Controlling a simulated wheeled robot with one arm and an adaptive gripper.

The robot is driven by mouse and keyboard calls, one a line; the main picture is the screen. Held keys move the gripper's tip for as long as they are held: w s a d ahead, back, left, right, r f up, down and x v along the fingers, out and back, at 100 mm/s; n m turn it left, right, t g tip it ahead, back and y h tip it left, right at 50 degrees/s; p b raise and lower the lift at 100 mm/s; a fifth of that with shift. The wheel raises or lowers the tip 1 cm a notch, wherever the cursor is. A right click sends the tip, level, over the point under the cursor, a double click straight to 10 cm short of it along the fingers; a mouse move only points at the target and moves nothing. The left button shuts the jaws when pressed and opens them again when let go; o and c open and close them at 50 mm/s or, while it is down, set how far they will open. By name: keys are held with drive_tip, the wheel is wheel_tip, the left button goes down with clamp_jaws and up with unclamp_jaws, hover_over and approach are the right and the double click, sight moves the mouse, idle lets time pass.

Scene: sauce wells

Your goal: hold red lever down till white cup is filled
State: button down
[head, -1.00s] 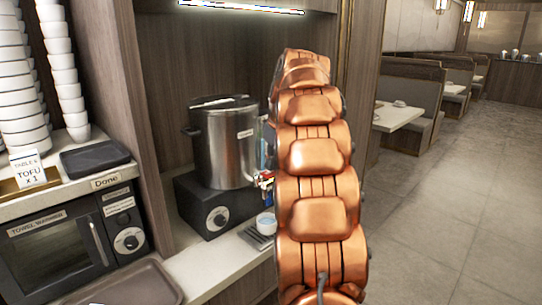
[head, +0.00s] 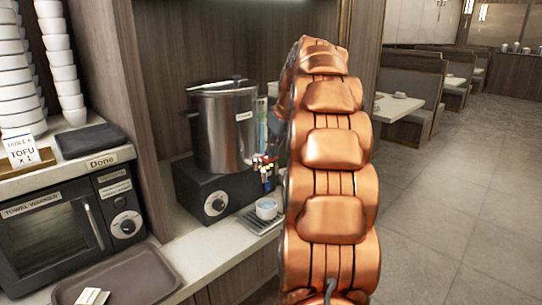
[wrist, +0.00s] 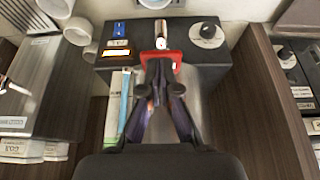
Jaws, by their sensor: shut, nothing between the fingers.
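The red lever (wrist: 160,62) sits on a chrome tap (wrist: 160,34) on the dark dispenser base. In the wrist view my gripper (wrist: 158,82) is shut and empty, its fingertips right at the lever's near edge. I cannot tell if they press on it. The white cup (head: 266,208) stands upright on a drip grate below the taps; part of it shows at the top of the wrist view (wrist: 155,3). Its fill level is too small to tell. In the head view my arm hides most of the gripper, and the lever area is tiny and cluttered.
A steel pot (head: 224,130) stands on the dispenser base (head: 200,192), with a dial. A blue lever (wrist: 118,28) is beside the red one. A towel warmer (head: 60,235), tray (head: 118,277) and stacked bowls (head: 60,60) are at left. The aisle floor at right is clear.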

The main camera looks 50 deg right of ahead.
drive_tip(key=t+b, duration=0.1)
drive_tip(key=b, duration=0.1)
drive_tip(key=f+t+b, duration=0.1)
drive_tip(key=b, duration=0.1)
drive_tip(key=shift+s+f+b, duration=0.25)
drive_tip(key=shift+s+b, duration=0.1)
drive_tip(key=shift+b, duration=0.05)
drive_tip(key=shift+r, duration=0.1)
idle(0.5)
drive_tip(key=shift+r, duration=0.65)
drive_tip(key=shift+r+p, duration=0.1)
drive_tip(key=shift+p, duration=0.2)
drive_tip(key=s+r+p, duration=0.3)
drive_tip(key=r, duration=1)
drive_tip(key=shift+s, duration=0.4)
drive_tip(key=shift+r, duration=0.1)
